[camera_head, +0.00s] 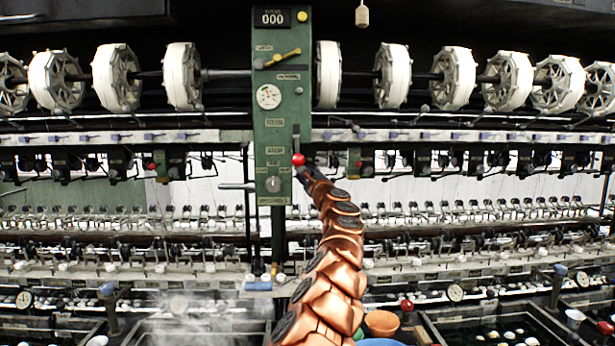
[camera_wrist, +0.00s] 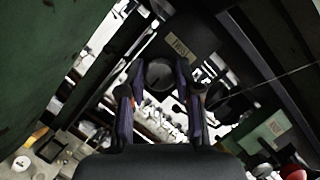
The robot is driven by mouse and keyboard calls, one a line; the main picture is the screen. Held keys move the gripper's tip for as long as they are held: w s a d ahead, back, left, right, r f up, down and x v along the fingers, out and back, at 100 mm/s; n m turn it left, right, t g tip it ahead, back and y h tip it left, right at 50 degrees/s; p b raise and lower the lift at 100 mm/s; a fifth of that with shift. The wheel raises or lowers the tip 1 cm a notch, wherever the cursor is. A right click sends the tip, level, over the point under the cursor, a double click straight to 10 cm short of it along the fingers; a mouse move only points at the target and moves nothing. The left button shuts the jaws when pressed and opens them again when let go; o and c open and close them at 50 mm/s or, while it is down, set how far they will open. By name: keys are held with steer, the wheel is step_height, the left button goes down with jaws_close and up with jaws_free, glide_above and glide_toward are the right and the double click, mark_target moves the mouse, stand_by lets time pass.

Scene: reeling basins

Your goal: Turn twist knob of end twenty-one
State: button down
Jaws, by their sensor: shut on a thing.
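The twist knob (camera_wrist: 160,74) is a round grey-black disc on a dark box, beside a small label (camera_wrist: 178,46) that seems to read "TWIST". My gripper (camera_wrist: 158,82) has one finger on each side of the knob in the wrist view and is shut on it. In the head view my gripper (camera_head: 304,168) is at the end of my copper-coloured arm, just right of the green control panel's lower part. The knob is not visible there, hidden by the arm. I cannot read any end number.
The green panel (camera_head: 272,135) has a yellow lever (camera_head: 285,57), a dial and a red ball handle (camera_head: 298,159) close to my gripper. White reels (camera_head: 395,74) line the top. Basins and bowls (camera_head: 381,323) lie below. In the wrist view another red ball (camera_wrist: 292,171) is at lower right.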

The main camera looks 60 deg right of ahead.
steer(key=shift+m, duration=0.3)
steer(key=c, duration=0.8)
jaws_free()
steer(key=shift+s+a, duration=0.1)
steer(key=shift+s, duration=0.05)
